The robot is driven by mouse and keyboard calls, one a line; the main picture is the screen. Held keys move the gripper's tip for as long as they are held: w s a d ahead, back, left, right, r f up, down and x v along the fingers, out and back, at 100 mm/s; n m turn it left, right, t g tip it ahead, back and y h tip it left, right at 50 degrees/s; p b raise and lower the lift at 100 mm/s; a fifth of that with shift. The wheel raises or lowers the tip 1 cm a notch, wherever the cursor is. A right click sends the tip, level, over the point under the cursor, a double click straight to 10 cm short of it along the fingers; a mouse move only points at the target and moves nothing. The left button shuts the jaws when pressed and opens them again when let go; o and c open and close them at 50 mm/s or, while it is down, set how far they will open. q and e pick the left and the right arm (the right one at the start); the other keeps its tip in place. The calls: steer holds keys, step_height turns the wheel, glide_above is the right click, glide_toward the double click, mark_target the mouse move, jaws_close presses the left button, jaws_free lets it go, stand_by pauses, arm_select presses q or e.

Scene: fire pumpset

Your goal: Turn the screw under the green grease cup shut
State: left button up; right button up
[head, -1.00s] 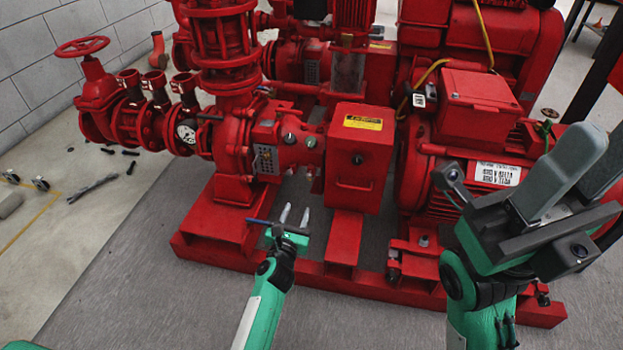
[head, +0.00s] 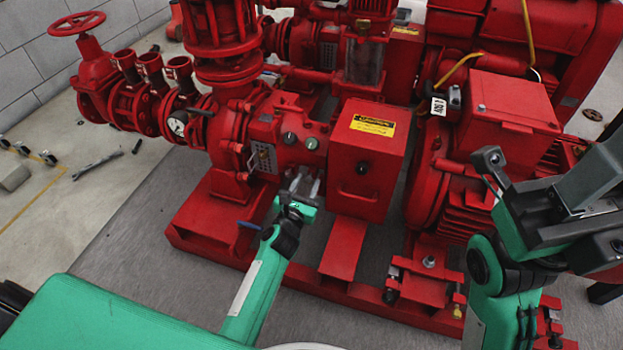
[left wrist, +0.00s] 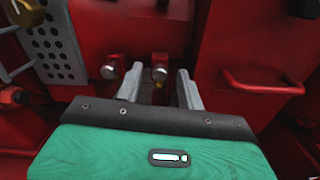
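Two small round caps sit on the red bearing housing in the head view: a dark one (head: 288,138) and a greener one (head: 311,143), which looks like the grease cup. My left gripper (head: 305,181) is just below them, fingers pointing at the housing. In the left wrist view its fingers (left wrist: 159,82) stand apart with nothing gripped. A silver-headed screw (left wrist: 160,70) shows between the fingertips, apart from both. A second silver screw (left wrist: 108,71) is to its left. The grease cup is not clear in the wrist view. My right gripper (head: 599,165) is partly cut off at the right edge.
The red coupling guard box (head: 363,165) stands right of the left gripper; its handle (left wrist: 262,85) shows in the wrist view. A perforated plate (left wrist: 50,45) is at the left. A blue lever (head: 248,225) is left of my left forearm. The red base frame (head: 340,245) lies below.

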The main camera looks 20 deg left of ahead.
arm_select(q)
steer(key=shift+c, duration=0.2)
jaws_close()
